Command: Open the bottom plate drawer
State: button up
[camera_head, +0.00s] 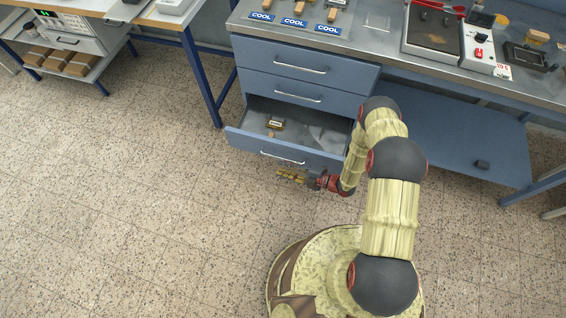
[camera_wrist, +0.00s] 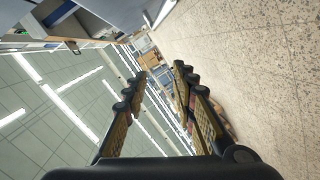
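The bottom plate drawer (camera_head: 240,139) of the blue cabinet is pulled out in the head view, and its inside shows from above. Its silver bar handle (camera_head: 282,158) runs along the front panel. A small brass-coloured item (camera_head: 276,123) lies in the drawer. My gripper (camera_head: 280,174) is in front of the drawer, just below and apart from the handle in the picture. In the wrist view its two fingers (camera_wrist: 161,72) stand apart with nothing between them. The right end of the drawer is partly hidden by my arm.
Two closed drawers, the top (camera_head: 300,66) and middle (camera_head: 297,95), sit above. The worktop (camera_head: 350,42) carries stamping tools and a hot plate device (camera_head: 434,32). A lower shelf (camera_head: 460,135) is at the right. The tiled floor (camera_head: 130,200) is clear to the left.

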aim_at(282, 159)
jog(key=w+d+f+m+t+h, duration=0.2)
jog(key=w+d+f+m+t, duration=0.1)
jog(key=d, duration=0.2)
jog(key=b+x, duration=0.2)
jog(key=x, duration=0.4)
jog(key=shift+s+f, duration=0.1)
jog(key=shift+w+a, duration=0.4)
jog(key=shift+a, duration=0.15)
jog(key=c, duration=0.3)
jog(key=c, duration=0.4)
grip_shut()
